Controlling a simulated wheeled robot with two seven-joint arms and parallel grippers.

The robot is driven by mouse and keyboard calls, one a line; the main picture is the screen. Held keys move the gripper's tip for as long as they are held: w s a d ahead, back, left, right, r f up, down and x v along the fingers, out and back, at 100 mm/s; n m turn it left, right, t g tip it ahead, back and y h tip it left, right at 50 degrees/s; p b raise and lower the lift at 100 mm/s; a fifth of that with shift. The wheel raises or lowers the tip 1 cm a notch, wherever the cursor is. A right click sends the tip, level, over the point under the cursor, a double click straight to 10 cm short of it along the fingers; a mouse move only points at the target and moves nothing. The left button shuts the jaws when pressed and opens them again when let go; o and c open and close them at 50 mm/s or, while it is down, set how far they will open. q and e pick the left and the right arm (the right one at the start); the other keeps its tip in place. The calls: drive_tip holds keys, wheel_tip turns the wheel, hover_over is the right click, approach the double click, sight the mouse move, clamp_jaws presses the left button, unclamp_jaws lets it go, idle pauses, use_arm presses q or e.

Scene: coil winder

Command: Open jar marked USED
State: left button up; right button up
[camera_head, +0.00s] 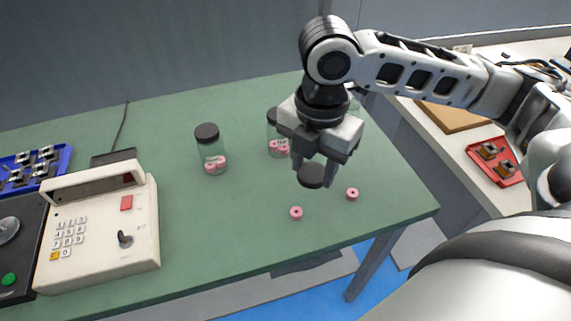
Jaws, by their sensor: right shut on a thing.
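My right gripper (313,172) points down over the green table and is shut on a dark round lid (311,182), held at its fingertips. A clear jar (211,160) with a dark lid on it and pink spools inside stands left of the gripper. A second jar (276,148), also with pink spools, stands just behind the gripper, which partly hides it; a dark top shows at its left. Clear glass of what looks like another jar (356,107) shows behind the gripper; its top is hidden. I cannot read any USED mark. My left gripper is out of view.
Two pink spools (296,213) (352,194) lie loose on the green table (220,225) near the lid. A beige keypad machine (100,230) and a blue tray (38,165) stand at left. A red tray (495,160) lies on the right-hand bench.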

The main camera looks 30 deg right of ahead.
drive_tip(key=n, duration=0.2)
drive_tip(key=s+n, duration=0.1)
drive_tip(key=n, duration=0.1)
drive_tip(key=d+n, duration=0.1)
drive_tip(key=n, duration=0.1)
drive_tip(key=shift+s+r, duration=0.15)
drive_tip(key=shift+s, duration=0.2)
drive_tip(key=s+n, duration=0.1)
drive_tip(key=n, duration=0.4)
hover_over(290, 175)
drive_tip(key=f, duration=0.9)
drive_tip(key=shift+s+a+b, duration=0.1)
drive_tip(key=shift+s+b, duration=0.25)
drive_tip(key=shift+w+f, duration=0.3)
drive_tip(key=shift+f, duration=0.05)
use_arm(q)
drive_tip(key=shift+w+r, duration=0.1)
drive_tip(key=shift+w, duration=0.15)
use_arm(e)
drive_tip(key=shift+f, duration=1.55)
